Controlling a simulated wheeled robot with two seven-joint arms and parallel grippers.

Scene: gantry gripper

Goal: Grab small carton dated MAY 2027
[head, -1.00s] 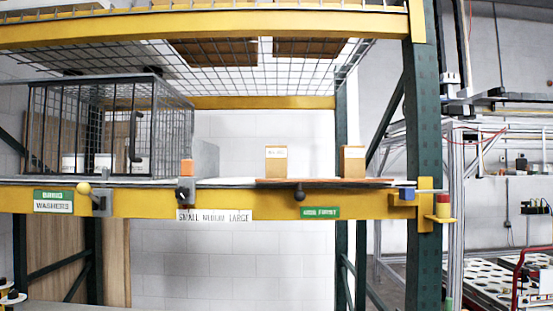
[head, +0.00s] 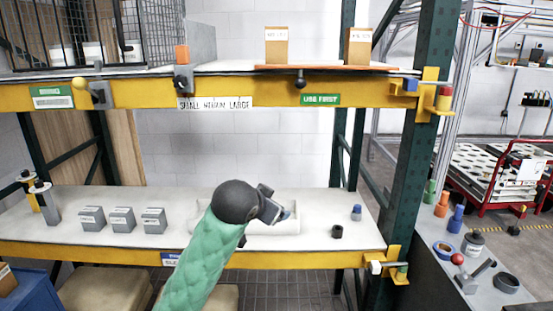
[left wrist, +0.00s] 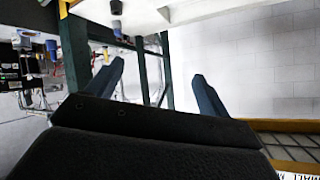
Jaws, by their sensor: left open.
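Two small tan cartons stand upright on the upper shelf, a left carton (head: 276,48) and a right carton (head: 358,47). Each has a white label near its top. The print is too small to read surely, so I cannot tell which says MAY 2027. They stand apart at an orange-brown board (head: 325,68). My left gripper (head: 284,214) is in front of the lower shelf, well below the cartons. In the left wrist view its fingers (left wrist: 157,72) are spread with nothing between them. My right gripper is not in view.
The yellow upper beam (head: 230,93) carries a dark knob (head: 300,79) below the cartons and a green USE FIRST label (head: 320,99). An orange block (head: 182,55) and a wire cage (head: 60,30) stand left. A green post (head: 425,150) stands right. The lower shelf holds grey boxes (head: 122,219).

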